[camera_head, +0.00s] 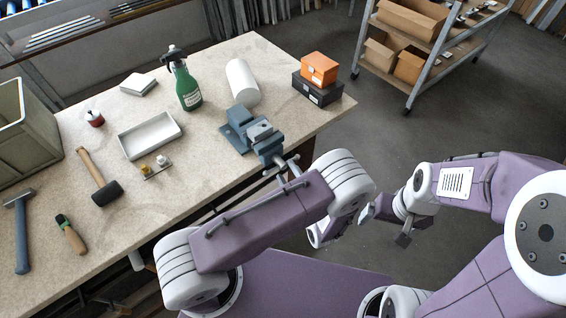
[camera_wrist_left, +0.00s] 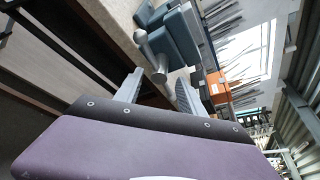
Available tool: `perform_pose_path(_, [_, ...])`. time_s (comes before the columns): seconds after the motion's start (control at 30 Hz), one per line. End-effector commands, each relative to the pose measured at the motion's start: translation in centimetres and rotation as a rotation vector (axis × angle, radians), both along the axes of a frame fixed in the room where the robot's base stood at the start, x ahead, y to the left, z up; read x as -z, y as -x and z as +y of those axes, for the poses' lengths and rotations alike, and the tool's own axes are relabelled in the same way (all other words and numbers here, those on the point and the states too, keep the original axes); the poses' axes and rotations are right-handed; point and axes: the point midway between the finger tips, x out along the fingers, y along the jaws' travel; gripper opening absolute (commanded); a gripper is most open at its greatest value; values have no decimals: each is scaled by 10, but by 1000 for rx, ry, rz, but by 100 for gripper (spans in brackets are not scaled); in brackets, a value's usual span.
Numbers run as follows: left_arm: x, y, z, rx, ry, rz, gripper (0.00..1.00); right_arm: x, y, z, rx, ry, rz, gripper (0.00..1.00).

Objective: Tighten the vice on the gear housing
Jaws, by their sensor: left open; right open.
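The blue-grey vice (camera_head: 238,136) stands at the table's right front edge. A grey block, seemingly the gear housing (camera_head: 260,129), sits between its jaws; whether they press on it I cannot tell. The vice's bar handle (camera_head: 281,167) sticks out past the edge. In the left wrist view the vice (camera_wrist_left: 183,35) is at the top, and the handle's round end (camera_wrist_left: 160,76) is just beyond my left gripper (camera_wrist_left: 158,88), which is open and empty. My forearm hides most of that gripper in the head view. My right gripper (camera_head: 386,226) is open and empty, away from the table.
Near the vice are a white cylinder (camera_head: 242,81), a green spray bottle (camera_head: 187,88) and an orange box (camera_head: 319,68) on a dark box (camera_head: 317,89). A shelf cart (camera_head: 405,65) stands behind.

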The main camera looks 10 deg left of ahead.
Motion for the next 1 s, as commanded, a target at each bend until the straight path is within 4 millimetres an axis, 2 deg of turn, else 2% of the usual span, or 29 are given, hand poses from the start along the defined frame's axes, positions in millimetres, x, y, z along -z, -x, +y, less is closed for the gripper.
perform_pose_path(0.1, [4, -18, 15, -6, 0, 1, 47, -7, 0, 0, 0, 0, 0, 93])
perform_pose_path(0.2, [8, -29, 21, -3, -1, 1, 47, -9, 0, 0, 0, 0, 0, 93])
perform_pose_path(0.53, [12, -36, 25, 1, -1, 0, 47, -10, 0, 0, 0, 0, 0, 93])
perform_pose_path(0.57, [12, -36, 25, 1, -1, 0, 44, -10, 0, 0, 0, 0, 0, 93])
perform_pose_path(0.7, [12, -35, 25, 1, -1, 0, 5, -10, 0, 0, 0, 0, 0, 93])
perform_pose_path(0.73, [12, -35, 25, 1, -1, 0, 0, -10, 0, 0, 0, 0, 0, 93])
perform_pose_path(1.0, [11, -35, 25, 1, -1, 0, 0, -10, 0, 0, 0, 0, 0, 93])
